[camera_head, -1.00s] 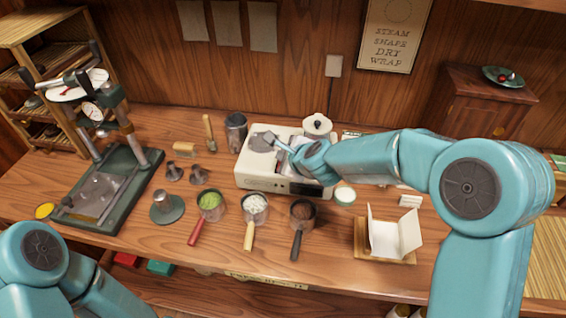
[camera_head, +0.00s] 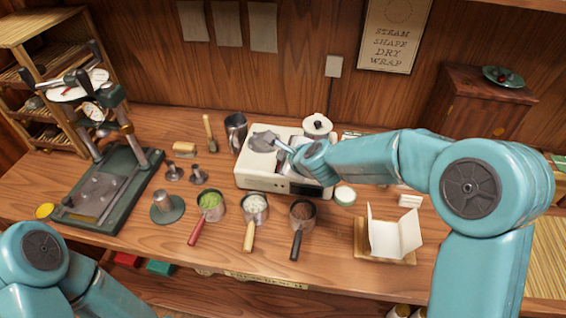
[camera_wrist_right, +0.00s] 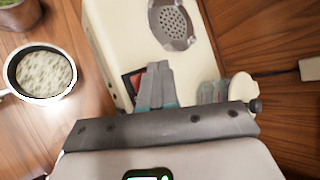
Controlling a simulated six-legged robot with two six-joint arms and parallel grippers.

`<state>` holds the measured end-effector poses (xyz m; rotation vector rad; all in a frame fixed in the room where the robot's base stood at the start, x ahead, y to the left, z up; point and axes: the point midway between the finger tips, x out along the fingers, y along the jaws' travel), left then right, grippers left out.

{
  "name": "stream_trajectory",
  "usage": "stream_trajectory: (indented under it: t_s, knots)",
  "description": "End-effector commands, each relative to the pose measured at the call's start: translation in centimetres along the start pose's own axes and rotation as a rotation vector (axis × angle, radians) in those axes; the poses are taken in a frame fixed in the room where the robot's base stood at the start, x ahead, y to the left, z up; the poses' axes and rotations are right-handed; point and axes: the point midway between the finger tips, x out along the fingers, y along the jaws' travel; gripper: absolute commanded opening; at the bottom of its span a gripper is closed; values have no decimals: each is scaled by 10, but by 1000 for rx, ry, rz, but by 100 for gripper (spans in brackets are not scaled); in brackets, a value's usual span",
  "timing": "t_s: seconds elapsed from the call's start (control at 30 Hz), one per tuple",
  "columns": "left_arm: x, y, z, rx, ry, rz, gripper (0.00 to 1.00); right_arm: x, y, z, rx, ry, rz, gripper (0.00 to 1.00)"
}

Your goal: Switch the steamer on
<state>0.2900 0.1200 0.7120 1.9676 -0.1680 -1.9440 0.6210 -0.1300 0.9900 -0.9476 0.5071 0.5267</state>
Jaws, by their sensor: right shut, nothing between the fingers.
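The steamer (camera_head: 250,179) is a cream box towards the back of the bench, with a dark panel on its front. Its round perforated grey vent shows in the right wrist view (camera_wrist_right: 173,20). In that view a red switch in a dark frame (camera_wrist_right: 132,82) sits on the steamer's top, partly hidden by my fingers. My right gripper (camera_head: 279,143) is shut and empty over the steamer. In the wrist view its fingertips (camera_wrist_right: 157,69) are beside the red switch; I cannot tell whether they touch it. My left arm is at bottom left, its gripper out of view.
Three handled cups hold green (camera_head: 209,201), white (camera_head: 254,204) and brown (camera_head: 302,210) contents in front of the steamer. A lidded white pot (camera_head: 317,125) stands behind it. A press (camera_head: 125,215) is at left. Folded paper (camera_head: 393,235) lies at right.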

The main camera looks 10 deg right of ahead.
Motion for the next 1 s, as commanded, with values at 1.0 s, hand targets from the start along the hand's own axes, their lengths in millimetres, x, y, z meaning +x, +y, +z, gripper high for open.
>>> stream_trajectory:
  t_s: [1.0]
  knots:
    - [10, -4, 0, 0, 0, 0, 0, 8, 6, -6, 0, 0, 0, 0]
